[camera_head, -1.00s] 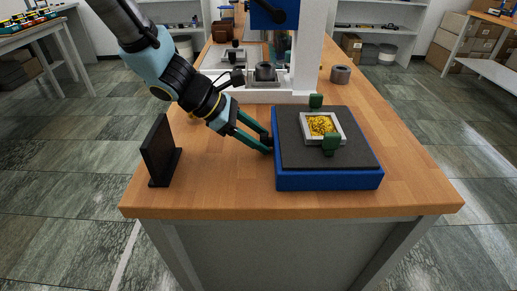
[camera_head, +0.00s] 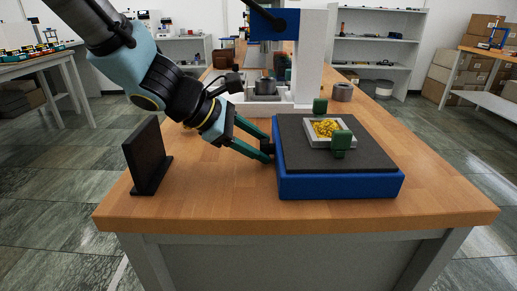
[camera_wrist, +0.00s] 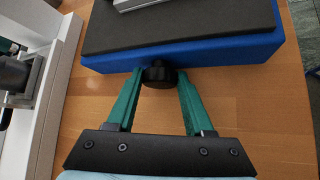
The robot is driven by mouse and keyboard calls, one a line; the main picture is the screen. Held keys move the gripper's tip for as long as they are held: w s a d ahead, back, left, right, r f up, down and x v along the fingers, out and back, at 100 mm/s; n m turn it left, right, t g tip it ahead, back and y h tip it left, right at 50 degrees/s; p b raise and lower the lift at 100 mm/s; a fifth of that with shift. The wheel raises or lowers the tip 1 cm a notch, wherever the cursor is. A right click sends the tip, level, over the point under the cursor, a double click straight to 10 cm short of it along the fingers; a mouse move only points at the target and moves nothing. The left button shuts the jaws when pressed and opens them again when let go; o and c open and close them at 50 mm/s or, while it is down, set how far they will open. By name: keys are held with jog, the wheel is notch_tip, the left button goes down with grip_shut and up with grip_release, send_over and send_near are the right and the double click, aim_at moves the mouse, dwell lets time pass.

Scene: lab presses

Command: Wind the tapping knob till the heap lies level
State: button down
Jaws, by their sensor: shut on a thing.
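The tapping knob (camera_wrist: 159,74) is a small black round knob on the side of a blue box. My gripper (camera_wrist: 160,78) has its green fingertips on either side of the knob and is shut on it. In the head view my gripper (camera_head: 269,152) reaches the box's left side, where the knob is mostly hidden by the fingers. The blue box (camera_head: 338,187) has a dark grey top (camera_head: 302,158). A light grey square tray (camera_head: 314,142) sits on it between two green blocks. The yellow granular heap (camera_head: 327,128) lies in the tray, with an uneven-looking surface.
A black upright plate (camera_head: 147,157) stands on the table left of my gripper. A white-framed press (camera_head: 312,62) with a blue head stands behind the box. A grey ring (camera_head: 342,92) lies to its right. The table's front right is clear.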

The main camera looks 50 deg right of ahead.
jog(key=shift+w+r, duration=0.1)
jog(key=shift+c, duration=1.5)
grip_release()
jog(key=shift+r+p, duration=0.1)
jog(key=shift+p, duration=0.65)
jog(key=p, duration=0.3)
jog(key=shift+d+r+n+g+y+p, duration=0.1)
jog(key=shift+r+n+g+y+p, duration=0.2)
jog(key=shift+y+p, duration=0.1)
jog(key=shift+p, duration=0.55)
jog(key=n+g+y+p, duration=0.1)
jog(key=y+p, duration=0.1)
jog(key=p, duration=0.8)
jog(key=shift+d+f, duration=0.1)
jog(key=shift+f, duration=0.05)
